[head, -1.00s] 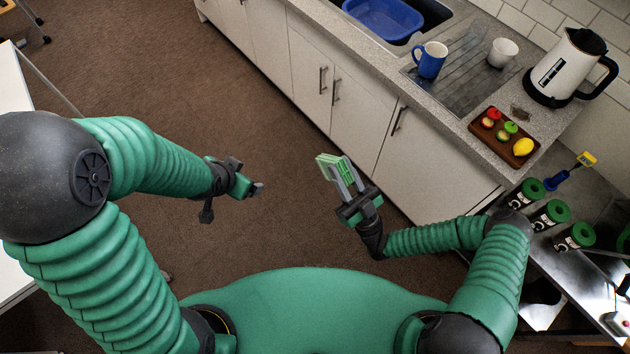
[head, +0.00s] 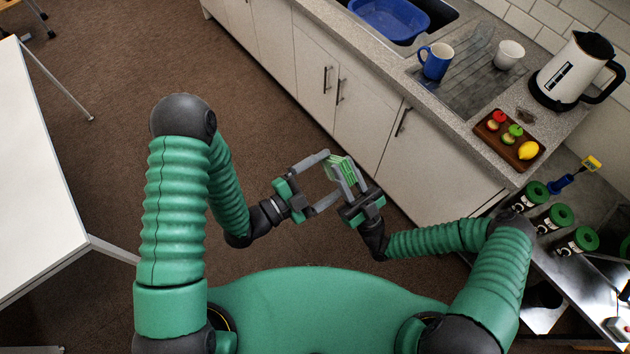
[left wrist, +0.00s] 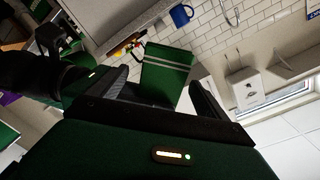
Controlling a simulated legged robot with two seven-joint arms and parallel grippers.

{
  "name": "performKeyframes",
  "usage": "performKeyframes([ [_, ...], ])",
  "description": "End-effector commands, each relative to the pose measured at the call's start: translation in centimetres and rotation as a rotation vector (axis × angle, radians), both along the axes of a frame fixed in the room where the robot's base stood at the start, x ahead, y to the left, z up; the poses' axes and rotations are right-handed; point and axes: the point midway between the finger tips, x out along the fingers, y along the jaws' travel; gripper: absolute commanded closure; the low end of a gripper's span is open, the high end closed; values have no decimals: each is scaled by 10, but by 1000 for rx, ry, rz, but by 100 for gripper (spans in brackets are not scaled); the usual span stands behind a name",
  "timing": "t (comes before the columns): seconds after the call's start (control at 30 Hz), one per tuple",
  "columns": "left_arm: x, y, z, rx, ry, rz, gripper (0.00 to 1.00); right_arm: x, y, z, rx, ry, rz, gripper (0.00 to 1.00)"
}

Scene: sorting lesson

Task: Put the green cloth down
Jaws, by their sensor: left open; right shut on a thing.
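The green cloth (head: 338,168), a small folded pad with pale stripes, is held up above the floor in the head view. My right gripper (head: 348,174) is shut on it. My left gripper (head: 330,176) is open beside it, with its fingers pointing right towards the cloth. In the left wrist view the cloth (left wrist: 164,76) appears between the two dark fingers of that gripper. I cannot tell if they touch it.
A counter holds a blue basin (head: 388,18), blue mug (head: 436,61), white cup (head: 508,54), kettle (head: 572,72) and a brown tray (head: 484,133) with fruit. Several green-lidded canisters (head: 535,193) stand at the right. A white table (head: 45,190) is at the left. Open carpet lies behind my grippers.

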Motion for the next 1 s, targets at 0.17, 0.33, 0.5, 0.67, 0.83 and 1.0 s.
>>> performKeyframes([
  [0.17, 26, -33, 1, -1, -3, -1, 13, 0, 0, 0, 0, 0, 0, 100],
  [0.33, 42, -54, 1, -1, 0, -1, 13, 0, 0, 0, 0, 0, 0, 100],
  [0.5, 47, -60, 0, 1, 0, 2, 13, 0, 0, 0, 0, 0, 0, 100],
  [0.67, 47, -60, 0, 1, 2, 1, 13, 0, 0, 0, 0, 0, 0, 100],
  [0.83, 47, -60, 0, 1, 2, 1, 31, 0, 0, 0, 0, 0, 0, 100],
  [1.0, 46, -60, 0, 2, 3, 0, 53, 0, 0, 0, 1, -1, 0, 100],
])
